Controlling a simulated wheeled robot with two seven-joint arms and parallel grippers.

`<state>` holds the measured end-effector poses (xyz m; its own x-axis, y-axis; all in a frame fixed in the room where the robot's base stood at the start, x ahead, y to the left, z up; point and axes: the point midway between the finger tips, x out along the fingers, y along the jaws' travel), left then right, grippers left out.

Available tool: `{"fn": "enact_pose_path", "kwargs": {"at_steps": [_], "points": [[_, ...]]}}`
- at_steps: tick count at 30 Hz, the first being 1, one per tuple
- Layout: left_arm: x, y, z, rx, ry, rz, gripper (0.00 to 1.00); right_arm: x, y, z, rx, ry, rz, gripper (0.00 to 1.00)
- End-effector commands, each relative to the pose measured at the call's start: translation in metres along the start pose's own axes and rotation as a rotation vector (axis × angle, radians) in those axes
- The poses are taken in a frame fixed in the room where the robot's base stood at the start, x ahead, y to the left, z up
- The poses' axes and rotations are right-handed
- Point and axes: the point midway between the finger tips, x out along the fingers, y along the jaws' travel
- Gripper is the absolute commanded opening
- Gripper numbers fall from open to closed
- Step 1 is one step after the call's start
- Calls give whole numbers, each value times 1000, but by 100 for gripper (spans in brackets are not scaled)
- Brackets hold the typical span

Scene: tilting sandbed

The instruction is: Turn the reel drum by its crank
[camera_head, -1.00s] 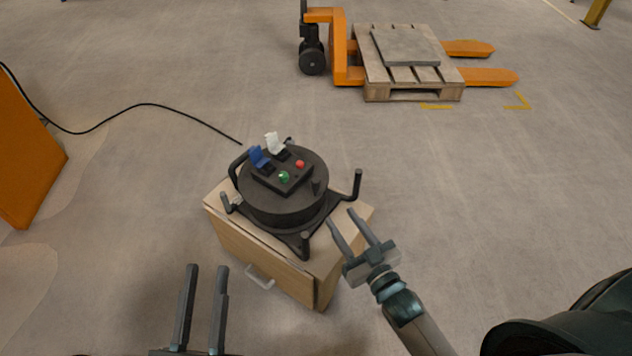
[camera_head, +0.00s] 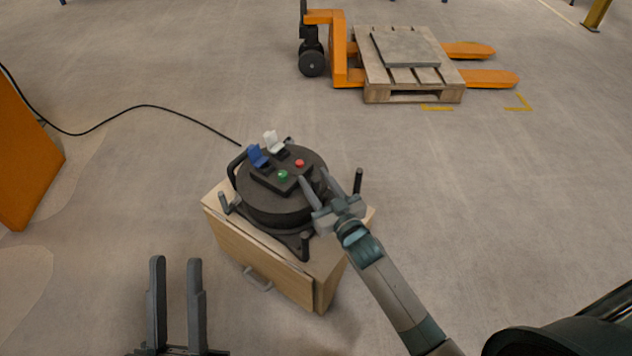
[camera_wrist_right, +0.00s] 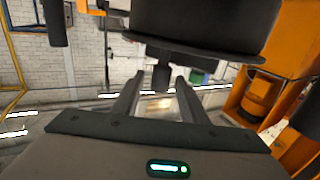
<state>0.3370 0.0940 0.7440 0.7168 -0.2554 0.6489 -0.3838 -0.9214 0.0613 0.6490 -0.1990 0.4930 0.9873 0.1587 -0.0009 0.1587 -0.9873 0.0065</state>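The dark round reel drum (camera_head: 275,206) sits on a wooden cabinet (camera_head: 255,262). Its top panel (camera_head: 277,177) has a blue and a white flap, a green button and a red button. My right gripper (camera_head: 314,177) is open over the drum's right edge. In the right wrist view, the drum (camera_wrist_right: 205,25) fills the top, and a short dark peg, apparently the crank grip (camera_wrist_right: 162,77), shows between the open fingers; contact cannot be told. In the head view, the fingers largely hide that peg. My left gripper (camera_head: 176,264) is open and empty, left of the cabinet.
Dark upright posts (camera_head: 357,181) stand at the corners of the drum's base frame. A black cable (camera_head: 140,106) runs across the floor behind. An orange pallet truck with a wooden pallet (camera_head: 390,96) stands at the back. An orange block (camera_head: 25,160) is at left.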

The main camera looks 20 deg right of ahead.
Motion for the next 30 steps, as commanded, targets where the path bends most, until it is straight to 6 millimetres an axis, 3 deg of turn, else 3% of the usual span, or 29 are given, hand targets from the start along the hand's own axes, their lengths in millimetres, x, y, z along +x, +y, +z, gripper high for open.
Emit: {"fn": "enact_pose_path", "kwargs": {"at_steps": [10,15,30], "points": [[1,-1,-1,1,6,-2,31,2,0,0,0,0,0,37],[1,-1,-1,1,6,-1,31,2,0,0,0,0,0,0],[1,2,0,-3,-13,0,31,4,5,-1,-6,1,-38,0]]}}
